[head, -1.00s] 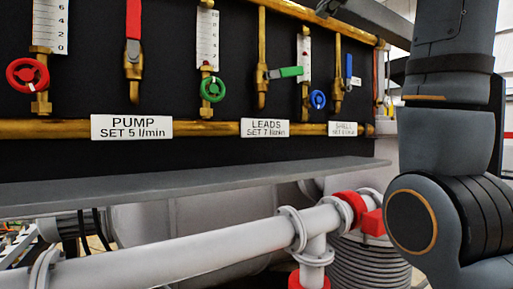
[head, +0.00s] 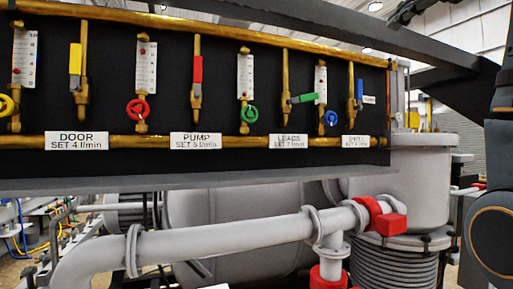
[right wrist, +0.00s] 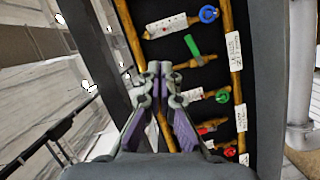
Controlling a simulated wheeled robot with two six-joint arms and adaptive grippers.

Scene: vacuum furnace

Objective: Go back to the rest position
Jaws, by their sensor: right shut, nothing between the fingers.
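My left gripper is in neither view.
The panel carries yellow (head: 75,59), red (head: 197,69), green (head: 303,98) and blue (head: 359,88) levers; the green one lies sideways, the others point up. Coloured knobs and label plates sit nearby. A grey ledge (head: 190,180) and white pipe (head: 200,238) run below.

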